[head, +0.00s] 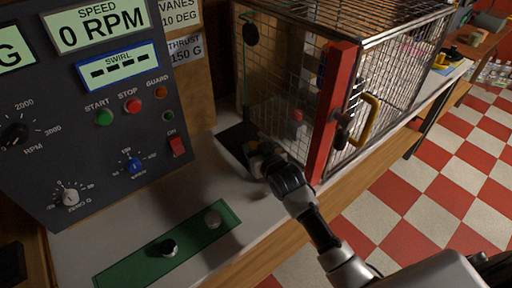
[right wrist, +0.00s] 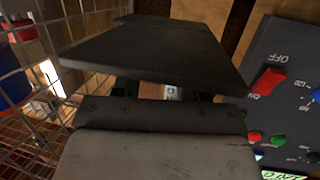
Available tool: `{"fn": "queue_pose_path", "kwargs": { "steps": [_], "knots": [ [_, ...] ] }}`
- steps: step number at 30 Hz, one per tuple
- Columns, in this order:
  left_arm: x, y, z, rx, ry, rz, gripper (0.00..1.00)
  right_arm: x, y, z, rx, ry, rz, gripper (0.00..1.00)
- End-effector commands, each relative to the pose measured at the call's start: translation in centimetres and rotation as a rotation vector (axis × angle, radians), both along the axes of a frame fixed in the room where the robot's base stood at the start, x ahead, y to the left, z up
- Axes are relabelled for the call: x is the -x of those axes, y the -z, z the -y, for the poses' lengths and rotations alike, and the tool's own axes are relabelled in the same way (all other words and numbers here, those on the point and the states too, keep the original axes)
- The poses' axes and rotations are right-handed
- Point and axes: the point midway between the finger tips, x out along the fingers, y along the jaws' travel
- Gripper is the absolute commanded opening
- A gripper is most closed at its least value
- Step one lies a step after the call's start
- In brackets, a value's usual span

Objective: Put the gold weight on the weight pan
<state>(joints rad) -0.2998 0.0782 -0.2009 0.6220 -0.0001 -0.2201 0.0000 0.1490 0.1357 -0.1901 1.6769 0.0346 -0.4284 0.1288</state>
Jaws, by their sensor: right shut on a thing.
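My right gripper (head: 262,160) reaches in from the lower right in the head view, over the dark flat plate at the left foot of the wire cage. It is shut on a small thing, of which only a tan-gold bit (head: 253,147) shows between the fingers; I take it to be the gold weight. The dark plate (head: 231,136), apparently the weight pan, is partly covered by the gripper. Whether the weight touches the plate cannot be told. In the right wrist view a dark slab (right wrist: 150,50) fills the upper middle, and the held thing is mostly hidden. My left gripper is not in view.
The control panel (head: 110,130) stands at left. The wire cage (head: 290,75), with a red post (head: 332,115) and yellow handle (head: 368,120), rises close beside my right gripper.

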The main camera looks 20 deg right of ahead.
Motion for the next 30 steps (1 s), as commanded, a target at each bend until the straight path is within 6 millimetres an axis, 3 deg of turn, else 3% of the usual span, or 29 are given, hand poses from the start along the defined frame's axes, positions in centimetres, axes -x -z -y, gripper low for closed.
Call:
{"fn": "queue_pose_path", "kwargs": {
  "steps": [1, 2, 6, 17, 23, 30],
  "knots": [
    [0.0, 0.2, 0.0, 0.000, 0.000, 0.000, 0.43, 0.0, 0.3, 0.0, 0.000, 0.000, 0.000, 0.18],
    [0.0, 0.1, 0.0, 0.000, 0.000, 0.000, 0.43, 0.0, 0.2, 0.0, 0.000, 0.000, -0.001, 0.48],
    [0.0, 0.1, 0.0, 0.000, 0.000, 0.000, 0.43, 0.0, 0.2, 0.0, 0.000, 0.000, -0.001, 0.69],
    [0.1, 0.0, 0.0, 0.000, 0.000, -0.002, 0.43, 0.3, -0.2, 0.1, 0.000, 0.000, -0.001, 0.69],
    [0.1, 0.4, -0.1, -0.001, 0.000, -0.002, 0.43, 3.4, -0.6, 0.5, 0.001, -0.001, -0.002, 0.69],
    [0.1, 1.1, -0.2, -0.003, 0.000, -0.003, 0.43, 8.4, -1.6, 1.3, 0.001, -0.001, -0.002, 0.69]
  ]
}}
